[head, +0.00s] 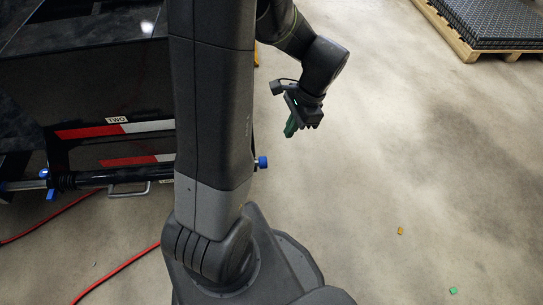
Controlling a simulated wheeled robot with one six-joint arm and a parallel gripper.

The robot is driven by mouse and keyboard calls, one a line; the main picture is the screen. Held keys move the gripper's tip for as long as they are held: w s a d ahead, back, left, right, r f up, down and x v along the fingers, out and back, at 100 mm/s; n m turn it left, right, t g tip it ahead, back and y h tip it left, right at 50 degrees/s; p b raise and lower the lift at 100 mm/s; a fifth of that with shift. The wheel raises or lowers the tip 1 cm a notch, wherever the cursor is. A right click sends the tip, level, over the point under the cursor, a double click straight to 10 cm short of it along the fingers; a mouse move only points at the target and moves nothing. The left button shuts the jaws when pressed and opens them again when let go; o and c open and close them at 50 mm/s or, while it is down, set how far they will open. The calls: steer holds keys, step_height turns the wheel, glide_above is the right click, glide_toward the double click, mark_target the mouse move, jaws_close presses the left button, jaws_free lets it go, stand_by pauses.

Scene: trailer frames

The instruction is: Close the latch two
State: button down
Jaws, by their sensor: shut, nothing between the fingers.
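A dark trailer frame (90,85) stands at the left, with a label reading "TWO" (117,119) above a red and white strip (110,130). A black and silver horizontal bar (90,179) runs low along it, with blue fittings (45,173) at its left end. A blue knob (262,162) shows just right of my arm column. Which of these parts is latch two I cannot tell, as my arm hides the middle. My gripper (289,132), with green fingertips, is shut and empty, pointing down over open floor, up and right of the blue knob and apart from it.
A metal loop handle (130,191) hangs under the bar. A red cable (118,270) lies on the floor at lower left. A pallet with black grating (490,22) sits at top right. Small orange (401,230) and green (453,290) pieces lie on otherwise clear floor at right.

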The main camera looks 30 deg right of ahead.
steer(key=s+d+f+m+b, duration=0.1)
steer(key=d+f+m, duration=0.2)
steer(key=d+f, duration=0.1)
steer(key=w+a+f+b, duration=0.2)
steer(key=a+f+b, duration=0.1)
steer(key=a+f, duration=0.4)
steer(key=shift+w+a+f+t, duration=0.3)
steer(key=shift+a+f+t, duration=0.1)
steer(key=shift+f, duration=0.55)
